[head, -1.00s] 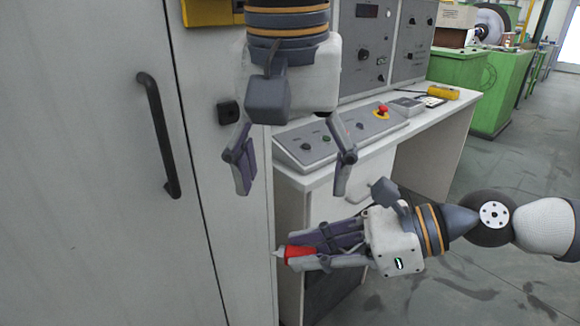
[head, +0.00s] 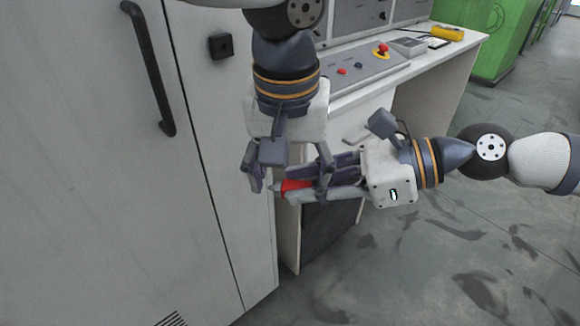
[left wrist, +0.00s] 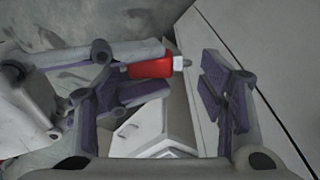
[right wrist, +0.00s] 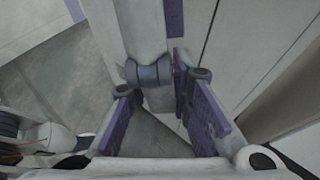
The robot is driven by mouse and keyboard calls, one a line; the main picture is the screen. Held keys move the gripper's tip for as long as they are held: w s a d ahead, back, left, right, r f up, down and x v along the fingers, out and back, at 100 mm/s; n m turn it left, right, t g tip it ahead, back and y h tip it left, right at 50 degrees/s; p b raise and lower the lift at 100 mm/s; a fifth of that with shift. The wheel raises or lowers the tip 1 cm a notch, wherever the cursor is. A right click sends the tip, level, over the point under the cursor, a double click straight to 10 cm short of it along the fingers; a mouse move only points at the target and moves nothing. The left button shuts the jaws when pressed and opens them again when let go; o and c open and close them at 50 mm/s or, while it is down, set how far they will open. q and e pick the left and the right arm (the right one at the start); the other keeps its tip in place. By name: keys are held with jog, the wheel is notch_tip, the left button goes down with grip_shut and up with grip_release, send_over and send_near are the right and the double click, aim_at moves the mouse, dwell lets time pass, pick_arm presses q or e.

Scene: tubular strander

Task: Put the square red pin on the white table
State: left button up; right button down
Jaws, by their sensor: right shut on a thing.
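The red pin (head: 294,185), with a pale tip, is held in my right gripper (head: 306,186), whose arm comes in from the right. It also shows in the left wrist view (left wrist: 150,69). My left gripper (head: 290,178) hangs from above, open, one finger to each side of the pin's red part in the head view; I cannot tell whether it touches the pin. In the right wrist view the pin cannot be made out. The white table (head: 446,57) stands behind the grippers, with a bare strip along its front edge.
A grey cabinet with a black handle (head: 148,68) is close on the left. A control panel (head: 366,66) with a red emergency button (head: 382,49) and a yellow box (head: 448,33) occupy part of the table. Open floor lies to the right.

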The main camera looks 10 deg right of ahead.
pick_arm(q)
jog(key=c, duration=0.9)
pick_arm(e)
jog(key=c, duration=1.4)
grip_release()
jog(key=shift+o, duration=0.2)
